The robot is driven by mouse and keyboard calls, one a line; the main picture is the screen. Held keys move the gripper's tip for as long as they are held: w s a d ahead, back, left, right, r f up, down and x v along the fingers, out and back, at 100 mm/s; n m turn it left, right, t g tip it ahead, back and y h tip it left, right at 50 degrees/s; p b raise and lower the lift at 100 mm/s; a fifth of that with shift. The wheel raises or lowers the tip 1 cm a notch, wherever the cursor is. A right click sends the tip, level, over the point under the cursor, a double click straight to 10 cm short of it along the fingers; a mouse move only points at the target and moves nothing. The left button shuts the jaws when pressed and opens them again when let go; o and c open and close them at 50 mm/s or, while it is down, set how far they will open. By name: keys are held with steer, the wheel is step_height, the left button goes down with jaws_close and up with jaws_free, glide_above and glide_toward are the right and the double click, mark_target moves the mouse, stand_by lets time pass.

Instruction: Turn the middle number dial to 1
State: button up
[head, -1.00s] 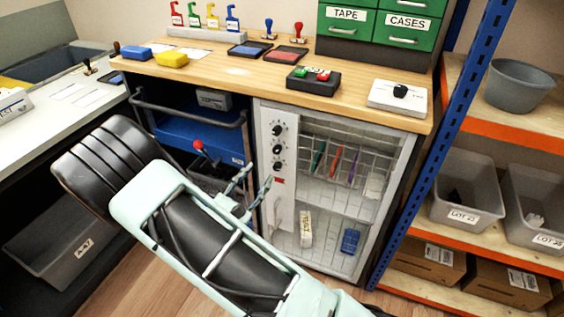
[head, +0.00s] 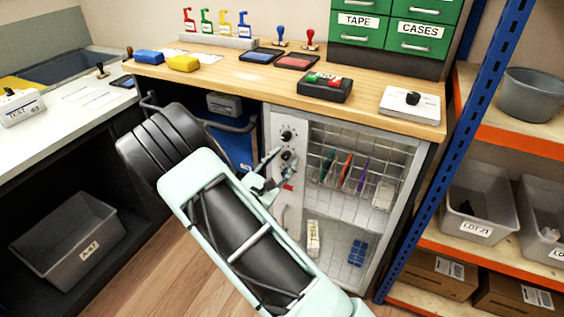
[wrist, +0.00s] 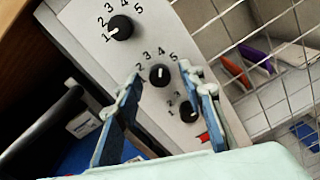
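The white dial panel (head: 279,205) on the cabinet's left side carries three black number dials in a column. My gripper (wrist: 161,73) is open, with one fingertip on each side of the middle dial; contact cannot be told. In the head view my gripper (head: 273,170) is at the panel and hides the lower dials in part.
A blue rack post (head: 455,150) stands at the right.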

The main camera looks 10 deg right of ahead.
jaws_close()
